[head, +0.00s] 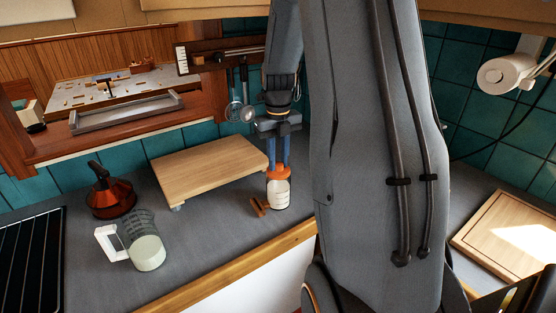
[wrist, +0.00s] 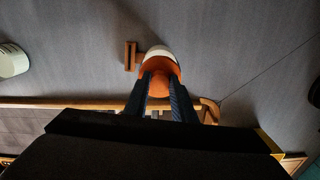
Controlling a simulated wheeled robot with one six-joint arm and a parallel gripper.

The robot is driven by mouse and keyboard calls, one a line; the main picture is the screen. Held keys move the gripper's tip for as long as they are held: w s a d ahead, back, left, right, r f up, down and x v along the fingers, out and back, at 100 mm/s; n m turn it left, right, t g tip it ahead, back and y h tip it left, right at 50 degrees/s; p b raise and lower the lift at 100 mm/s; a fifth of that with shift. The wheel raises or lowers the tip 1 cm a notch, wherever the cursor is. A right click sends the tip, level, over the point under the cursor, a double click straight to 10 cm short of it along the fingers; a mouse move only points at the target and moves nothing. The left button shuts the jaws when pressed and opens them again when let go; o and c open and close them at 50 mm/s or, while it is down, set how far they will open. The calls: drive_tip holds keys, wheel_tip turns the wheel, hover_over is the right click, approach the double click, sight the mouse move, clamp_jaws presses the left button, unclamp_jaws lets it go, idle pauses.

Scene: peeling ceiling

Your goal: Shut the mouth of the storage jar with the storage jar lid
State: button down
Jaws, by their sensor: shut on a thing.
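The storage jar (head: 279,196) is a small pale, clear-walled jar standing upright on the grey counter near its wooden front edge. The orange storage jar lid (head: 279,173) is at the jar's mouth. My gripper (head: 279,166) points down with its blue fingers shut on the lid. In the wrist view, the fingers (wrist: 161,77) hold the orange lid (wrist: 160,67), and a pale part of the jar (wrist: 160,50) shows beyond it. The lid hides the mouth, so I cannot tell whether it is fully seated.
A small brown wooden piece (head: 260,207) lies close beside the jar. A raised wooden board (head: 205,160) stands behind to the left. A glass jug (head: 146,250) with a white handle and a dark orange vessel (head: 111,199) stand farther left. A cutting board (head: 500,225) lies at right.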

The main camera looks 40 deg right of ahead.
drive_tip(key=c, duration=1.4)
unclamp_jaws()
drive_tip(key=shift+r+b, duration=1.55)
drive_tip(key=shift+r, duration=2.35)
